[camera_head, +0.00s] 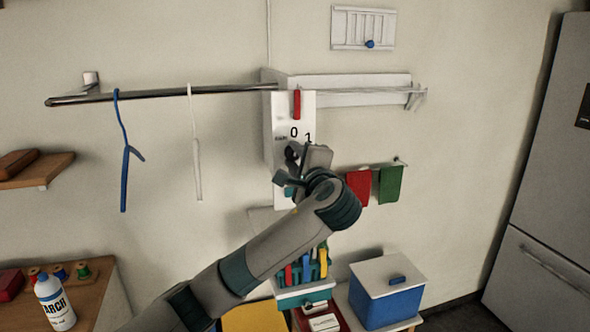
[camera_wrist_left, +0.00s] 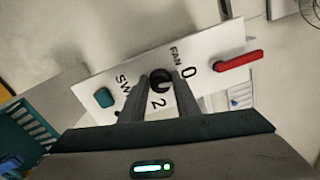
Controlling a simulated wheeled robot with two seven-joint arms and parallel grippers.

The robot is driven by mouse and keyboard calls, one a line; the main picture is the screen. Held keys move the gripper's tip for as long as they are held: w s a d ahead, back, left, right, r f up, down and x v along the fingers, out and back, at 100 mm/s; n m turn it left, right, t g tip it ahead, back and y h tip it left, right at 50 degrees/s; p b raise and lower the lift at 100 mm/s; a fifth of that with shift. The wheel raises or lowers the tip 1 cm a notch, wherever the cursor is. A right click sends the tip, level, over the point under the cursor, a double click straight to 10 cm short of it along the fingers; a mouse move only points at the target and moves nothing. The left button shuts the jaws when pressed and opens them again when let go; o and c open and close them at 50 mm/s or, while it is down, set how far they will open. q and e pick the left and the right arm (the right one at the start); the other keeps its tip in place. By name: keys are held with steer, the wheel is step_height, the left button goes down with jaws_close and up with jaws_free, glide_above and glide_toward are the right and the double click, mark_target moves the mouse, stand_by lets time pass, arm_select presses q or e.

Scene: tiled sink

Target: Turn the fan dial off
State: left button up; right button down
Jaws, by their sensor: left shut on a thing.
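The white control panel (camera_head: 281,125) hangs on the wall, with the numerals 0 and 1 above my left gripper (camera_head: 293,163). In the left wrist view the panel (camera_wrist_left: 213,88) carries the word FAN, the numerals 0 and 2, and the round black fan dial (camera_wrist_left: 160,82). My left gripper (camera_wrist_left: 158,88) has its two fingers on either side of this dial and is shut on it. The dial's pointer direction cannot be made out. In the head view my gripper hides the dial. My right gripper is in neither view.
A red lever (camera_head: 297,104) sits on the panel above the dial, and a teal button (camera_wrist_left: 104,97) shows in the wrist view. A metal rail (camera_head: 170,93) with hangers runs left. Red (camera_head: 358,188) and green (camera_head: 390,184) cloths hang right. A blue box (camera_head: 388,304) stands below.

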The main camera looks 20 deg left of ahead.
arm_select(q)
steer(key=shift+f+n+b, duration=0.25)
steer(key=shift+n+b, duration=0.65)
steer(key=shift+n, duration=0.4)
steer(key=o, duration=1)
steer(key=shift+r, duration=0.15)
steer(key=shift+o, duration=0.2)
steer(key=shift+s+d, duration=0.1)
steer(key=shift+s, duration=0.05)
